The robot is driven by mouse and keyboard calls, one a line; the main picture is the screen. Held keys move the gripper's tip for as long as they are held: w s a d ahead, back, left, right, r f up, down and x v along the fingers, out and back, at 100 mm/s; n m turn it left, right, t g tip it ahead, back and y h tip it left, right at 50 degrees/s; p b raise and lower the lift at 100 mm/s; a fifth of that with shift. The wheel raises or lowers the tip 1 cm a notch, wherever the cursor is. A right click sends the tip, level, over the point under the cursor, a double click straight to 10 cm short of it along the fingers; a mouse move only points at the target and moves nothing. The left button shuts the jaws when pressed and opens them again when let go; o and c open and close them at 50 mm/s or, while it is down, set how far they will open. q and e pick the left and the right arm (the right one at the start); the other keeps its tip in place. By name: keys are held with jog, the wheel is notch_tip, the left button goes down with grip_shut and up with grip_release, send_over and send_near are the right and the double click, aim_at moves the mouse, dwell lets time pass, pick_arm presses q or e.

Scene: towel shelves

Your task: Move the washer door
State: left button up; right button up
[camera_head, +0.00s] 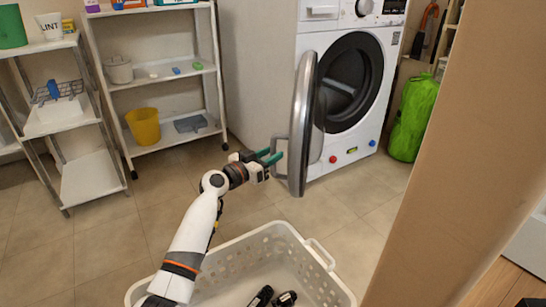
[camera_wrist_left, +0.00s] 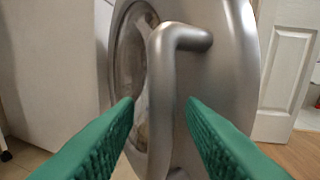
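The washer (camera_head: 338,165) is white and stands at the back, with its dark round opening exposed. Its silver door (camera_head: 303,125) stands swung open and shows nearly edge-on in the head view. The door also fills the middle of the left wrist view (camera_wrist_left: 230,75). Its bent metal handle (camera_wrist_left: 161,85) sticks out towards my left gripper. My left gripper (camera_head: 271,157) has green fingers and is open at the handle. In the left wrist view the handle shows between the spread fingers; I cannot tell if either finger touches it.
White shelves (camera_head: 150,88) stand at the left. A green bag (camera_head: 412,115) is right of the washer. A brown panel (camera_head: 460,150) blocks the right side. Tiled floor lies between.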

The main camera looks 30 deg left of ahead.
pick_arm(q)
jog(key=shift+w+d, duration=0.25)
jog(key=shift+w, duration=0.45)
grip_shut()
